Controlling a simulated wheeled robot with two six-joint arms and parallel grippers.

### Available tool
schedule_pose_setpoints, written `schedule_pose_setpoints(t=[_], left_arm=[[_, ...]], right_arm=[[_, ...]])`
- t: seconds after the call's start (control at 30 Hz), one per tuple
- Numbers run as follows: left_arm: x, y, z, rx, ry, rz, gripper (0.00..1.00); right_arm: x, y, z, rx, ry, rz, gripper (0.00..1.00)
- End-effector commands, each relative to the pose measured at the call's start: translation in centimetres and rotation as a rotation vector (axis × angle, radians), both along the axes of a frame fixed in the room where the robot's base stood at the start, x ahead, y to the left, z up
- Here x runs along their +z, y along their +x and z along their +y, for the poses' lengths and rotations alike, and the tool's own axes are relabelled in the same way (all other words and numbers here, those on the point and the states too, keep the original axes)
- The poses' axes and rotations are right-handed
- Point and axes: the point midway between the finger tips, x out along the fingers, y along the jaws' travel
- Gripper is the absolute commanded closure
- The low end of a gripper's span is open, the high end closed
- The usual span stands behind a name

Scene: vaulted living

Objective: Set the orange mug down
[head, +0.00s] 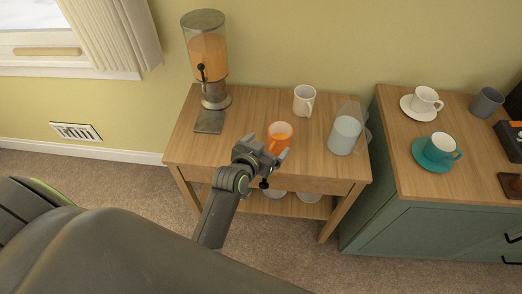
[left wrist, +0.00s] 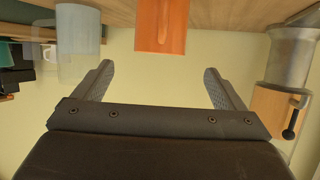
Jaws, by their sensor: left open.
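The orange mug (head: 280,131) stands upright on the wooden side table (head: 240,120), near its front edge. My left gripper (head: 267,149) is at the front of the mug, its jaws open. In the left wrist view, which looks upside down, the orange mug (left wrist: 162,25) is beyond the two spread fingers of my left gripper (left wrist: 160,85), with a visible gap and nothing between them. My gripper hides the lower front of the mug in the head view. My right gripper is not in view.
On the same table are a drink dispenser (head: 208,55) with a drip tray at left, a white mug (head: 304,100) behind and a pitcher (head: 346,132) at right. Bowls (head: 308,196) sit on the lower shelf. A green cabinet (head: 400,215) with cups stands to the right.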

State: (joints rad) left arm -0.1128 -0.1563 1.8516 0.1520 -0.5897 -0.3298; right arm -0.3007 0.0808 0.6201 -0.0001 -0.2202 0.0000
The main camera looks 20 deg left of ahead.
Motion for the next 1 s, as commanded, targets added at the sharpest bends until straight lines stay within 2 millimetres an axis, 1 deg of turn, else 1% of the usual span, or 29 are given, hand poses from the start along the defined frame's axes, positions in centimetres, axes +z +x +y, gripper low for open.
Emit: schedule_pose_setpoints(t=[0.03, 0.1, 0.3, 0.43, 0.9, 1.0], left_arm=[[0.2, -0.8, 0.1, 0.002, -0.001, 0.0, 0.08], [0.6, -1.6, 0.2, 0.002, -0.001, 0.0, 0.08], [1.3, -3.1, 0.3, 0.0, 0.0, 0.0, 0.08], [1.4, -3.3, 0.4, 0.0, 0.0, 0.0, 0.08], [1.4, -3.3, 0.4, 0.0, 0.0, 0.0, 0.08], [1.1, -3.9, 0.7, -0.001, 0.005, 0.021, 0.08]], right_arm=[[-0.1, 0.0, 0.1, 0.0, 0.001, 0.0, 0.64], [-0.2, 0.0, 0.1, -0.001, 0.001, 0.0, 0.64], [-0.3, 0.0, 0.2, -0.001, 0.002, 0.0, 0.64], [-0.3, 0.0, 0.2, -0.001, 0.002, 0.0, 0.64], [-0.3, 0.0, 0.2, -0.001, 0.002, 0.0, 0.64], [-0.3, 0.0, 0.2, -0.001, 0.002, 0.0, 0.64]])
